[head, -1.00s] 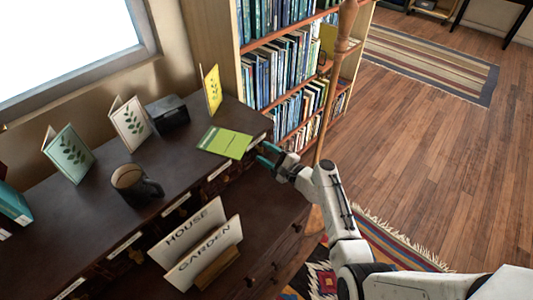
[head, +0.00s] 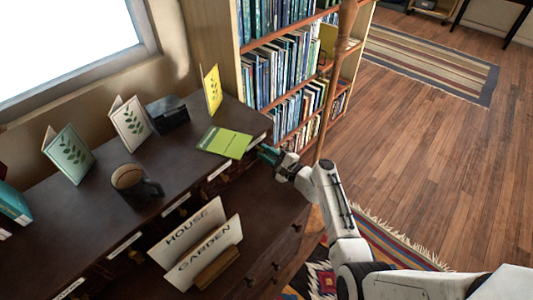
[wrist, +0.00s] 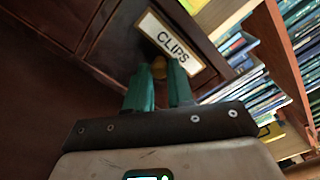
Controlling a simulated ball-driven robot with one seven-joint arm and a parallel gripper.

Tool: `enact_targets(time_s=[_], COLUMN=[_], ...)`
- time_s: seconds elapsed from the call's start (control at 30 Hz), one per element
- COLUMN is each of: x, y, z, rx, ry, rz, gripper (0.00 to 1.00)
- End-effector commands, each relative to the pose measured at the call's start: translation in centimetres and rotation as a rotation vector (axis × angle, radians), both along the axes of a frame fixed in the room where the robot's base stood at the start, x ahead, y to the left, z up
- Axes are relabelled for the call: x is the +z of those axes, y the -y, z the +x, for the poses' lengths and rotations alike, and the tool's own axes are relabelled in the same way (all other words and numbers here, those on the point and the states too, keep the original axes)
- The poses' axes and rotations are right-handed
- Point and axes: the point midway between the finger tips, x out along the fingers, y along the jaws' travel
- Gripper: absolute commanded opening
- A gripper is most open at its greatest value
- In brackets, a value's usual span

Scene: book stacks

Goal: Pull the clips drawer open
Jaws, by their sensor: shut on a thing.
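The clips drawer is a dark wood drawer front with a framed label reading CLIPS (wrist: 172,45) in the wrist view. A small brass knob (wrist: 159,68) sits just below the label. My gripper (wrist: 160,80) has its two teal fingers around the knob and is shut on it. In the head view my gripper (head: 268,156) reaches the right end of the desk's row of small drawers. The drawer front and the knob are mostly hidden there by the fingers. In the wrist view the drawer front looks about level with the drawer beside it.
HOUSE and GARDEN signs (head: 205,245) stand on the lower ledge. A bookcase (head: 222,40) and a wooden pole (head: 335,85) stand close to my gripper. Floor is free at right.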

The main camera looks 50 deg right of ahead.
Motion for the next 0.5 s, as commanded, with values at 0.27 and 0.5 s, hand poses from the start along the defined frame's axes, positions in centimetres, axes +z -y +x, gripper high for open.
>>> enact_targets(time_s=[0.27, 0.5], x=[-0.1, -0.1], y=[0.0, 0.0], z=[-0.2, -2.5], rx=[0.000, 0.000], ry=[-0.002, -0.004], rz=[0.001, 0.000], gripper=[0.00, 0.00])
